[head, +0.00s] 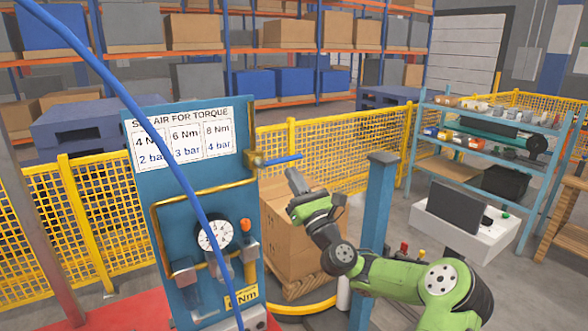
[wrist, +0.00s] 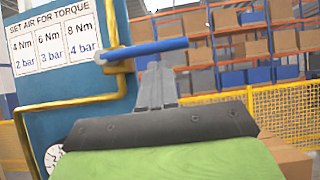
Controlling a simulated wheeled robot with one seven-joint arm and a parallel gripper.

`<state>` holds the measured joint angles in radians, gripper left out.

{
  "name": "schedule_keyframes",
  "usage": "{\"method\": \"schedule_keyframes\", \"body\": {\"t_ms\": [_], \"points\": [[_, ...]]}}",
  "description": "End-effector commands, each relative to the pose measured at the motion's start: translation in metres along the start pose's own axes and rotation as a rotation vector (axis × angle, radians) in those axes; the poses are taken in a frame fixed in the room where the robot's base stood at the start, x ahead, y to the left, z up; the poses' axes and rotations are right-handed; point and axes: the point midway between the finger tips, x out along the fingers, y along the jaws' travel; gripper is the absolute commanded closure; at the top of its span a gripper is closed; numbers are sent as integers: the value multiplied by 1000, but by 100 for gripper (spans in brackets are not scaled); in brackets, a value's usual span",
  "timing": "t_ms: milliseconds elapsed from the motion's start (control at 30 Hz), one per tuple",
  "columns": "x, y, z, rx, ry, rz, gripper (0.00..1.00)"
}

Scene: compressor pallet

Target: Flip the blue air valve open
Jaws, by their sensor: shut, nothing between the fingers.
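The blue air valve handle (head: 281,160) is a slim bar at the upper right edge of the blue panel (head: 172,175). It points right, roughly level, from a brass fitting (head: 257,160). In the wrist view the handle (wrist: 150,48) crosses above my fingertips. My gripper (head: 291,171) is shut and empty, just below and right of the handle in the head view. My gripper also shows in the wrist view (wrist: 157,68), with its tips close under the bar. I cannot tell whether they touch it.
A round pressure gauge (head: 216,234) and a yellow pipe (head: 200,192) are on the panel. A blue hose (head: 120,90) crosses in front of it. A cardboard box (head: 288,238) stands behind my gripper, and a blue post (head: 378,215) rises to the right.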

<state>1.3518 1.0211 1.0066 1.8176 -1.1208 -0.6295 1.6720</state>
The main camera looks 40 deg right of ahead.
Motion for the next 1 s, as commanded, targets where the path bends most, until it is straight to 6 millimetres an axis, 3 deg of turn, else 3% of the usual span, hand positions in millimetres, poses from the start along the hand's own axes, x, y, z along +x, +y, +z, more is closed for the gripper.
{"method": "schedule_keyframes", "body": {"t_ms": [1000], "points": [[13,-2,9,-71,1,49,100]]}}
